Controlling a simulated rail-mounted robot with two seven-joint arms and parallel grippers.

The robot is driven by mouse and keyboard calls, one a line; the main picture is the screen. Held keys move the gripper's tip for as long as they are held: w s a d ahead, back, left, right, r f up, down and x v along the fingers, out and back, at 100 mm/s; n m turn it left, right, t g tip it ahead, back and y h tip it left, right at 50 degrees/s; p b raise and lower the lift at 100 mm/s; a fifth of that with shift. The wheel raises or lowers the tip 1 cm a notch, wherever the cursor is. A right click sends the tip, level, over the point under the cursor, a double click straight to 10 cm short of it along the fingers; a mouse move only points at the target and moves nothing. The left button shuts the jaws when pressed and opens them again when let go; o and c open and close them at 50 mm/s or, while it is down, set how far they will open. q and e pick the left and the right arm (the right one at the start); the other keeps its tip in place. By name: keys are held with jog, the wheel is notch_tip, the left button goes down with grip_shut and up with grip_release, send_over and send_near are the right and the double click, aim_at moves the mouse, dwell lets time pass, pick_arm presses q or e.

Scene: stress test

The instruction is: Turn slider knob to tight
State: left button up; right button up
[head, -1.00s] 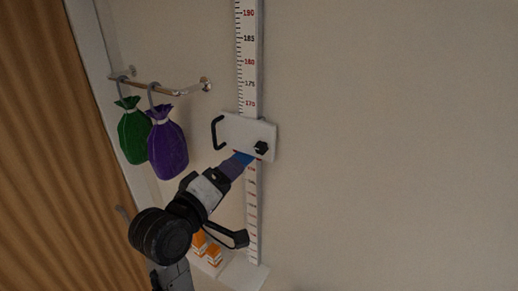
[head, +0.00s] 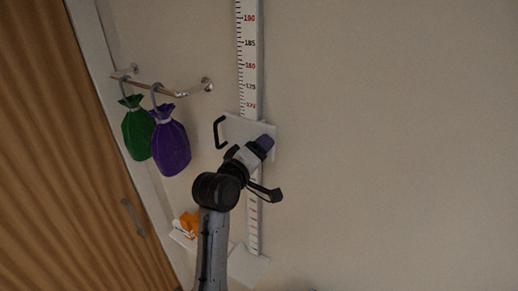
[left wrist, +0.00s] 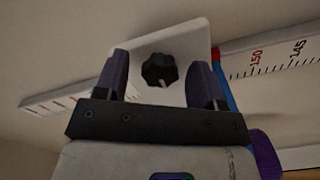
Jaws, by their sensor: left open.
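The slider (head: 236,127) is a white plate on the vertical height ruler (head: 249,62), with a black handle (head: 217,132) at its left. In the left wrist view the black knob (left wrist: 160,71) sits on the white slider plate (left wrist: 190,42), a pale mark on its lower edge. My left gripper (head: 265,142) is in front of the plate's right part and hides the knob in the head view. In the left wrist view its two purple fingers (left wrist: 160,80) are open, one on each side of the knob, apart from it. My right gripper is not in view.
A wall rail (head: 150,86) at the left carries a green bag (head: 138,132) and a purple bag (head: 171,147). Orange-and-white boxes (head: 188,224) stand low beside the ruler. A wooden door (head: 60,170) is at far left. The wall at right is bare.

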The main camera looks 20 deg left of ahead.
pick_arm(q)
jog(key=shift+c, duration=0.3)
jog(key=c, duration=0.9)
jog(key=shift+o, duration=0.2)
jog(key=m, duration=1.7)
jog(key=shift+r+m, duration=0.1)
jog(key=shift+m, duration=0.3)
